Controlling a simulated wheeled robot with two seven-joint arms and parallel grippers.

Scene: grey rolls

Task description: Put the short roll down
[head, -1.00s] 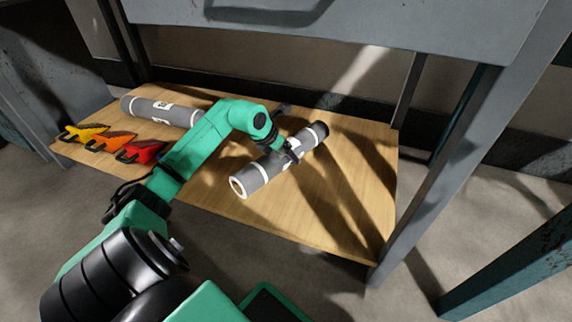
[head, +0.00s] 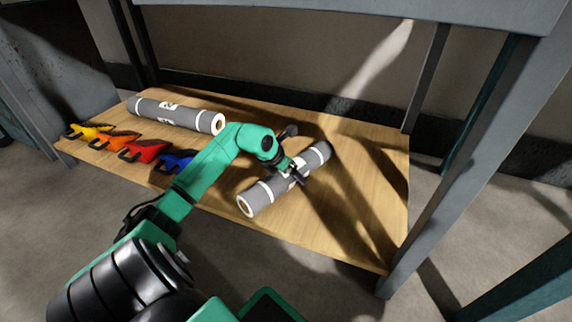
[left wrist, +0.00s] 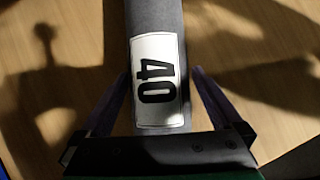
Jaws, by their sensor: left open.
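The short roll (head: 262,192) is grey with white bands and a pale hollow end. It lies at a slant on the wooden shelf (head: 345,235), near its right half. My left gripper (head: 296,174) is over the middle of this roll. In the left wrist view the roll (left wrist: 158,22) carries a white label reading 40. The fingers of my left gripper (left wrist: 160,100) stand open on either side of it, with small gaps visible. The roll's underside is hidden. My right gripper is not in view.
Another grey roll (head: 180,114) lies at the back left of the shelf. Yellow (head: 88,131), orange (head: 115,141), red (head: 143,151) and blue (head: 177,160) clamps line the front left. Grey legs (head: 425,190) and a grey panel above frame the shelf. The shelf's right part is bare.

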